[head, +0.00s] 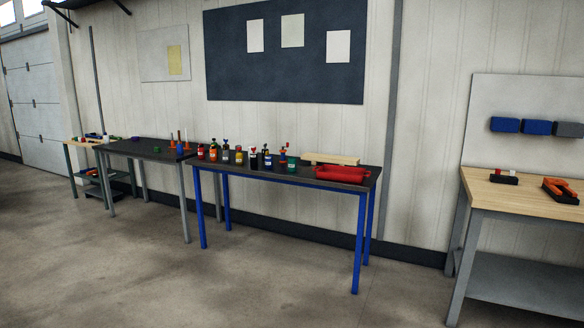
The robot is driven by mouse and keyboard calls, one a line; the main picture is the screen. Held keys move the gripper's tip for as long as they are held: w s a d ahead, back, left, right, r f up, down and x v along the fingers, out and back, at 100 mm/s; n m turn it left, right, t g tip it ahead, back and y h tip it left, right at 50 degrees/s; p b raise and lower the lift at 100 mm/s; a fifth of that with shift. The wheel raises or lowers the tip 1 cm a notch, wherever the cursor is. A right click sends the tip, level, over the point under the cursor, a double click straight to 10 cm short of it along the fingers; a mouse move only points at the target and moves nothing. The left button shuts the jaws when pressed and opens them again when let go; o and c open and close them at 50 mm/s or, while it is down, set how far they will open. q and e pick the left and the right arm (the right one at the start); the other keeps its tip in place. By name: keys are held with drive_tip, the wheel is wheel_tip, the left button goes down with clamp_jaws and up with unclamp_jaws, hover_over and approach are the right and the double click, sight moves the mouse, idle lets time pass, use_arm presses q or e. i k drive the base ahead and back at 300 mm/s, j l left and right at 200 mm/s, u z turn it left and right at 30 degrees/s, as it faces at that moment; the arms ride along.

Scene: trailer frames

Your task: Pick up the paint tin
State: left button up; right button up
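Several small coloured containers stand in a cluster on the dark top of the blue-legged table (312,172) against the wall. Among them are a red one (201,153), a yellowish one (239,156), a dark one with a white label (253,159) and a green one (291,163). They are too small for me to tell which is the paint tin. Neither of my grippers is in view.
A grey-legged table (125,149) adjoins on the left. A wood-topped workbench (520,196) stands at right. The concrete floor (190,285) in front is clear.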

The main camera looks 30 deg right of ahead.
sight(292, 161)
drive_tip(key=i+l+z, duration=0.15)
drive_tip(key=i, duration=0.4)
drive_tip(key=i+l+z, duration=0.15)
drive_tip(key=i, duration=0.45)
drive_tip(key=i+l+z, duration=0.2)
drive_tip(key=i, duration=0.35)
drive_tip(key=i+j+z, duration=0.15)
drive_tip(key=i, duration=0.45)
drive_tip(key=i+z, duration=0.15)
drive_tip(key=i, duration=0.4)
drive_tip(key=i+j+z, duration=0.15)
drive_tip(key=i, duration=0.45)
drive_tip(key=i+j+z, duration=0.15)
drive_tip(key=i, duration=0.4)
drive_tip(key=j, duration=0.1)
